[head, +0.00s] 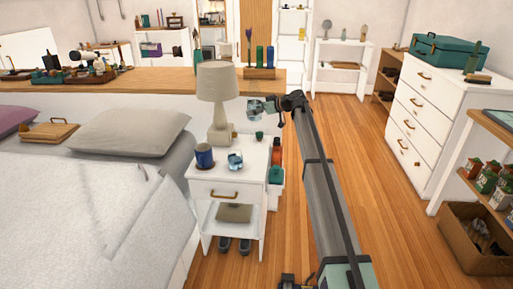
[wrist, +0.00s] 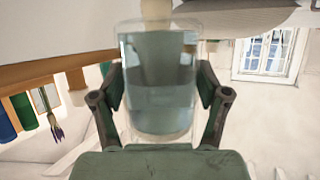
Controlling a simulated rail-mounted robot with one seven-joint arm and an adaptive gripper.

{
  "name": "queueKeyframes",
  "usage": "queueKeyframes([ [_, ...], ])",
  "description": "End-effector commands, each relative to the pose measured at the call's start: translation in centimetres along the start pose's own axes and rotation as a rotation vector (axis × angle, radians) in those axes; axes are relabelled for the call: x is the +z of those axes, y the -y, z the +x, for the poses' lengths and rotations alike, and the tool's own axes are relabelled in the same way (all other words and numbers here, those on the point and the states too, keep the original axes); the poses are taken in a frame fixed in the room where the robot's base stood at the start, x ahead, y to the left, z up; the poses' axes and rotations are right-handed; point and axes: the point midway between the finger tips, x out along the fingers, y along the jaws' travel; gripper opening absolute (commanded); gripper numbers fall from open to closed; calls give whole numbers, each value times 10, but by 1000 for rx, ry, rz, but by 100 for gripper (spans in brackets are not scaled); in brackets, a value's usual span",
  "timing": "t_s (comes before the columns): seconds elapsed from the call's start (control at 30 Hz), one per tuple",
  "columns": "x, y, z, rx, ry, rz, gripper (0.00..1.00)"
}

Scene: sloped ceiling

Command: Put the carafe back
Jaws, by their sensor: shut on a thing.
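My gripper (head: 272,106) is shut on a clear glass carafe (head: 256,108) and holds it in the air, right of the lamp and above the white nightstand (head: 228,188). In the wrist view the carafe (wrist: 160,85) sits between both fingers, with bluish-grey liquid or tint inside. The wrist picture looks upside down, and the carafe's far end is hard to make out. A small clear bluish glass vessel (head: 235,161) stands on the nightstand beside a dark blue mug (head: 204,156).
A beige lamp (head: 218,95) stands at the nightstand's back, close to the carafe. A small green item (head: 259,136) is at the back right. The bed (head: 80,215) is left; a wooden ledge (head: 160,82) runs behind. Floor (head: 350,150) to the right is clear.

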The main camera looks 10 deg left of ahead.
Motion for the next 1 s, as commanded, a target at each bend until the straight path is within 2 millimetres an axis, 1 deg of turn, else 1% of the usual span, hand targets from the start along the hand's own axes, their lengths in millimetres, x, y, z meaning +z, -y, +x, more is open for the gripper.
queueKeyframes([
  [0.03,12,1,4,0,-1,3,44],
  [0.3,69,1,28,2,-1,3,44],
  [0.5,105,0,42,3,-2,3,44],
  [0.6,115,0,46,3,-2,1,44],
  [0.87,128,0,52,3,-2,2,44],
  [1.0,144,0,58,3,-1,2,44],
])
